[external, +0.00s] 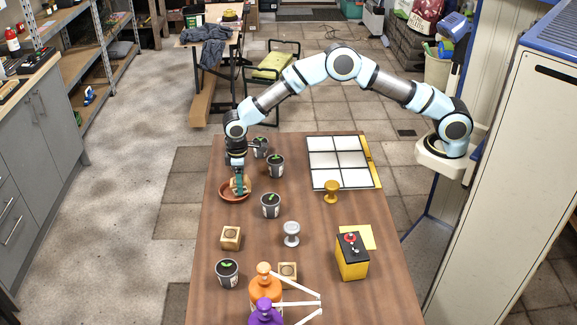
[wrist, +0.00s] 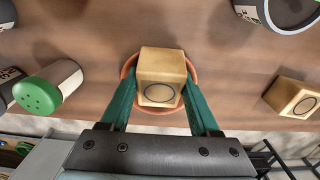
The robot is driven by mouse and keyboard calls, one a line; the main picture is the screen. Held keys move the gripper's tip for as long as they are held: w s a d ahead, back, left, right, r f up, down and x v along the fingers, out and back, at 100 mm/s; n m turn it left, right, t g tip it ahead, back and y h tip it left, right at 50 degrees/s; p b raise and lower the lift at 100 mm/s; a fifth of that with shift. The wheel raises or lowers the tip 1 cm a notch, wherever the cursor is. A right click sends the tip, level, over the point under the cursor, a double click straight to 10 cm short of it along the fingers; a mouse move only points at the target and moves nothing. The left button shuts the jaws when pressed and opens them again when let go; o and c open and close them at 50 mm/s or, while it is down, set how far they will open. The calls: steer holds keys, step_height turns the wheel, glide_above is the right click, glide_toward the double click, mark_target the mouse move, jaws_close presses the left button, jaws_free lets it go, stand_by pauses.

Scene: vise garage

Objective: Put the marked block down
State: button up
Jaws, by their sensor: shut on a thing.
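A wooden block (wrist: 162,65) with a dark ring on one face is between the green fingers of my gripper (wrist: 160,88), which is shut on it. A round terracotta saucer (wrist: 193,72) lies beneath the block in the wrist view. In the external view my gripper (external: 240,186) points down over the saucer (external: 224,194) at the table's left edge, and the fingers partly hide the held block. I cannot tell whether the block touches the saucer. Two similar ring-marked blocks stand nearer the front, one at left (external: 230,238) and one in the middle (external: 288,271).
Potted seedlings (external: 275,166) (external: 270,206) stand close right of the saucer.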

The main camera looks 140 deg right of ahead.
jaws_close()
step_height(320, 180, up, 9)
steer(key=shift+w+r+b, duration=0.1)
steer(key=shift+r+b, duration=0.05)
steer(key=shift+b, duration=1.1)
steer(key=shift+w+d+r, duration=0.1)
steer(key=shift+r, duration=0.1)
steer(key=shift+w+d+f+t+h, duration=0.1)
steer(key=shift+w+d+t+h, duration=0.1)
steer(key=shift+t+h, duration=0.35)
steer(key=shift+w+d+f+t+h, duration=0.1)
steer(key=shift+w+d+t+h, duration=0.1)
steer(key=shift+t+h, duration=0.35)
step_height(320, 180, down, 10)
steer(key=p, duration=0.3)
steer(key=shift+d, duration=0.1)
